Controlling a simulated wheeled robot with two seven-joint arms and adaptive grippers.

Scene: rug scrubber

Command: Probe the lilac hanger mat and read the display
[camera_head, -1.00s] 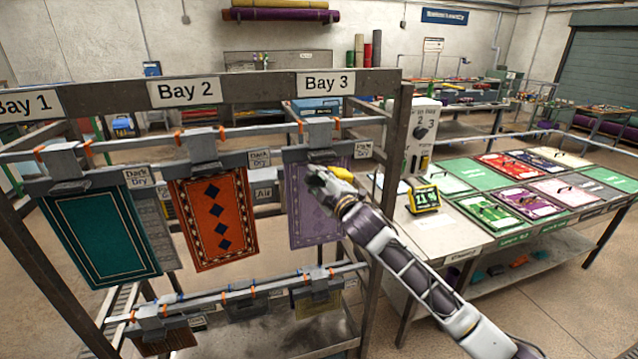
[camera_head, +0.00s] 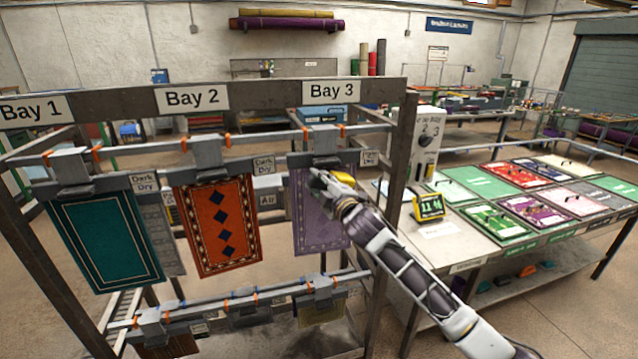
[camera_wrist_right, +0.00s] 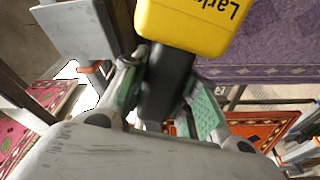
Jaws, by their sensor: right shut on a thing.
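The lilac hanger mat (camera_head: 317,225) hangs under the Bay 3 sign on the upper rail. It fills the upper right of the right wrist view (camera_wrist_right: 258,50). My right gripper (camera_head: 324,185) is in front of the mat's upper part. In the right wrist view my gripper (camera_wrist_right: 165,85) is shut on the black handle of a yellow-bodied probe (camera_wrist_right: 190,22). Whether the probe touches the mat cannot be told. A yellow-cased meter (camera_head: 428,206) stands on the table to the right; its lit display is too small to read surely. My left gripper is not in view.
A teal mat (camera_head: 105,240) and an orange mat (camera_head: 218,225) hang left of the lilac one. The rack's right post (camera_head: 397,170) stands beside my right arm.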

